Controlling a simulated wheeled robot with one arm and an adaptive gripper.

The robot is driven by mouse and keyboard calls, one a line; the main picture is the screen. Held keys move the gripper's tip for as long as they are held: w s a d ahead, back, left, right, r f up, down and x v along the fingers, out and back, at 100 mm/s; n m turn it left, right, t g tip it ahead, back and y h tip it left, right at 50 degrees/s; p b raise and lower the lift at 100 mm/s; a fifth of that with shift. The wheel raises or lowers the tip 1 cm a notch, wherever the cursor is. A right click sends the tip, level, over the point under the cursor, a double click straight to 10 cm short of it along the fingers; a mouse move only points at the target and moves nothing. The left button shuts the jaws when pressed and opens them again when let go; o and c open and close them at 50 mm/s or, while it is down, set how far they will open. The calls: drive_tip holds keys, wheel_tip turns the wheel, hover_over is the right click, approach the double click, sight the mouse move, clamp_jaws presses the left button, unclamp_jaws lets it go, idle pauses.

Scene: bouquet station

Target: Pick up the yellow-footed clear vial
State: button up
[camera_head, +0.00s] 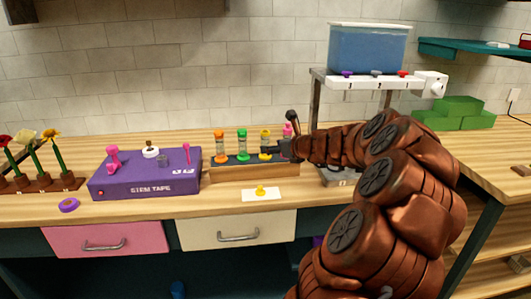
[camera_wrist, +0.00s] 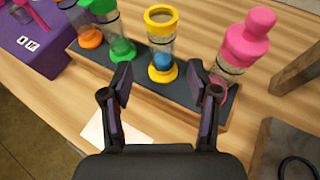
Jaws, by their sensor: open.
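The yellow-footed clear vial (camera_wrist: 161,45) stands upright on the dark-topped rack, with a yellow ring at its top and something blue low inside. It also shows in the head view (camera_head: 265,144), near my gripper (camera_head: 286,149). In the wrist view my gripper (camera_wrist: 159,83) is open and empty. Its fingertips lie to the left and right of the vial's yellow foot, on the near side. I cannot tell whether they reach around it. The right finger is close to the pink vial (camera_wrist: 245,42) and overlaps its lower part.
The rack (camera_head: 255,173) also holds a green-topped vial (camera_head: 242,146) and an orange one (camera_head: 219,147) to the left. A purple box (camera_head: 145,175) stands further left. A white card (camera_head: 248,197) with a yellow piece lies in front. A grey-legged stand is at right.

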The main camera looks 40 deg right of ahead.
drive_tip(key=shift+x, duration=2.9)
drive_tip(key=shift+d+f, duration=0.15)
drive_tip(key=shift+d, duration=0.05)
clamp_jaws()
